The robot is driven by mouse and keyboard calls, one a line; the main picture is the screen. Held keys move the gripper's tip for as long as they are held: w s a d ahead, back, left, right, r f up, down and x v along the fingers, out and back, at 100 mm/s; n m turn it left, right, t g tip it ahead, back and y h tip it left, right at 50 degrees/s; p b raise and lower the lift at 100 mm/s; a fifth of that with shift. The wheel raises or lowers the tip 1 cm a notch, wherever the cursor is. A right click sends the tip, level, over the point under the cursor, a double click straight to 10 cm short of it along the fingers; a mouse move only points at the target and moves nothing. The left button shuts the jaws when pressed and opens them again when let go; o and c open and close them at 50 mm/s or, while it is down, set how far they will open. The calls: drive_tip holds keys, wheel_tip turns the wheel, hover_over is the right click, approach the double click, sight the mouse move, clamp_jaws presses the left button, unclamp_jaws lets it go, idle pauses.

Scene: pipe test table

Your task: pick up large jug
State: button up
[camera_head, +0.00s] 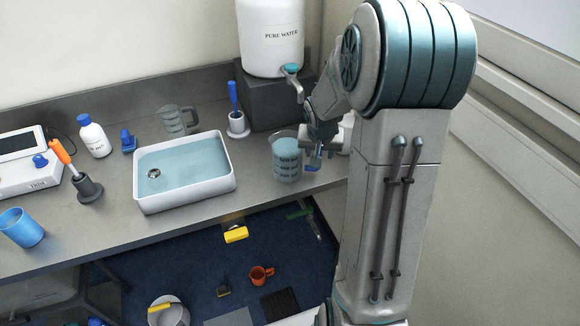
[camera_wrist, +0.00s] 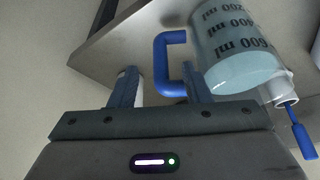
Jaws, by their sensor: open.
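The large jug (camera_head: 287,160) is a clear measuring jug with dark ml markings and bluish contents. It stands upright near the right end of the counter, right of the white basin. In the wrist view the jug (camera_wrist: 235,45) is at upper right, with its blue handle (camera_wrist: 161,62) toward my gripper. My gripper (camera_wrist: 160,82) is open, and the handle shows between its two fingertips. I cannot tell whether either finger touches it. In the head view my gripper (camera_head: 314,160) is just right of the jug, and part of it is hidden by my arm.
A white basin of water (camera_head: 186,203) stands left of the jug. Behind are a grey block (camera_head: 268,108) with a water tank (camera_head: 270,40) and tap (camera_head: 293,80), a blue brush in a holder (camera_head: 237,124), and a smaller grey jug (camera_head: 174,122). The counter's front edge is close.

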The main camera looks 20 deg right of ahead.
drive_tip(key=b+x, duration=0.2)
drive_tip(key=x, duration=0.3)
drive_tip(key=shift+f+b, duration=0.1)
drive_tip(key=shift+b, duration=0.2)
clamp_jaws()
drive_tip(key=shift+w, duration=0.1)
drive_tip(key=shift+r, duration=0.25)
drive_tip(key=shift+r, duration=0.6)
wheel_tip(320, 180, up, 3)
drive_tip(key=shift+f, duration=0.2)
drive_tip(key=s+r+b, duration=0.2)
drive_tip(key=s+r, duration=0.5)
drive_tip(key=s, duration=0.4)
drive_tip(key=shift+s+d, duration=0.3)
drive_tip(key=shift+s, duration=0.05)
